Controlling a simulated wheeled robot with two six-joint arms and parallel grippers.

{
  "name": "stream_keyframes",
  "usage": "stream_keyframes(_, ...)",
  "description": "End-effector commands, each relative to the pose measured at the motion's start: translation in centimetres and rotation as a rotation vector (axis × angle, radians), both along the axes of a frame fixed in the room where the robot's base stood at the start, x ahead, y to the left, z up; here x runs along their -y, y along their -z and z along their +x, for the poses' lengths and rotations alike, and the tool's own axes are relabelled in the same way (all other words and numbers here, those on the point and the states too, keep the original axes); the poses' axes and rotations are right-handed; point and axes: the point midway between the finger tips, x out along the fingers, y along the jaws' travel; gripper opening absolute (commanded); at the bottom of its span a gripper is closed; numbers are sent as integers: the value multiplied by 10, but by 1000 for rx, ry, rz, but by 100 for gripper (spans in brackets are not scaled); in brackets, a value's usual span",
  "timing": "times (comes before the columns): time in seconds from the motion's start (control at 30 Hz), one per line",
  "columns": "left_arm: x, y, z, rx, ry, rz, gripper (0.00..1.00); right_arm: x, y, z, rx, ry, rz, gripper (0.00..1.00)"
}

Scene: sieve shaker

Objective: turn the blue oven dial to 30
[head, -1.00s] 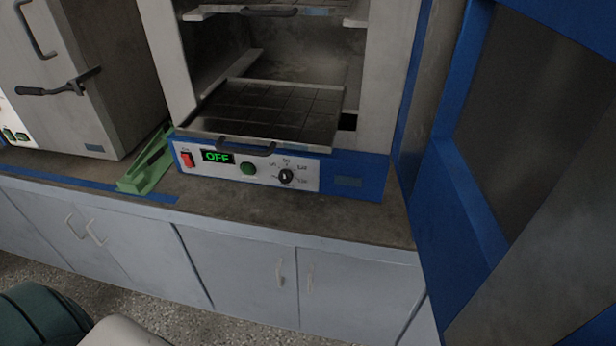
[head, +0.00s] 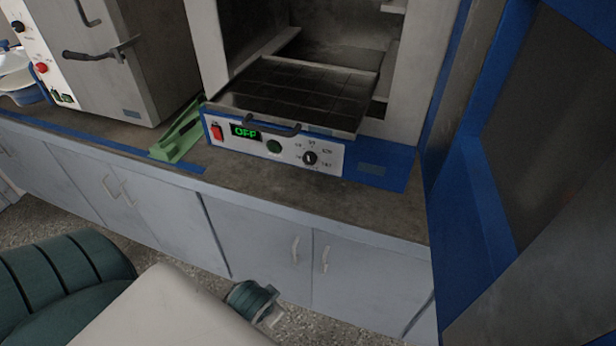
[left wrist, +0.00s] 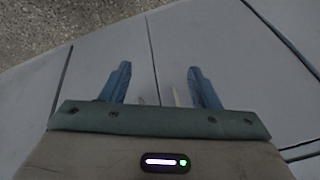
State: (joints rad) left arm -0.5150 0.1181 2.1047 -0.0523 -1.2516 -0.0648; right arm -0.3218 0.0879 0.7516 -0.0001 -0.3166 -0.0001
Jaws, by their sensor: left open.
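The blue oven (head: 385,172) stands on the counter with its door open to the right. Its front panel has a black dial (head: 310,158) with marks around it, a green button (head: 274,146), a red switch (head: 217,132) and a green display (head: 245,131) reading OFF. My left gripper (left wrist: 158,88) is open and empty in the left wrist view, in front of the cabinet doors. In the head view, part of my left arm shows at the bottom left, well below and apart from the dial. My right gripper is not in view.
The open oven door (head: 480,200) stands at the right. A green stand (head: 178,134) and a grey cabinet oven (head: 140,70) are to the left. Counter space before the panel is clear.

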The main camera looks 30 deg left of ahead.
Motion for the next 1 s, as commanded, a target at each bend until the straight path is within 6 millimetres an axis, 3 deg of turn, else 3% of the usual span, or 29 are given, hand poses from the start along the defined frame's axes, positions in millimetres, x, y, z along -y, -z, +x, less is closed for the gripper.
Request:
stream_keyframes(0.03,-3,-24,7,38,29,34,56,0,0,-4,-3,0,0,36)
stream_keyframes(0.2,-28,-98,47,218,224,291,56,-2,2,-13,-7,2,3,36)
stream_keyframes(0.5,-59,-183,125,445,637,938,56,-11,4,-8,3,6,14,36)
stream_keyframes(0.73,-52,-226,169,491,945,1452,56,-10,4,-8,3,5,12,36)
stream_keyframes(0.87,-46,-234,177,490,1023,1585,56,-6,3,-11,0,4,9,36)
stream_keyframes(1.0,-47,-237,188,489,1038,1612,56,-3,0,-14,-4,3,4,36)
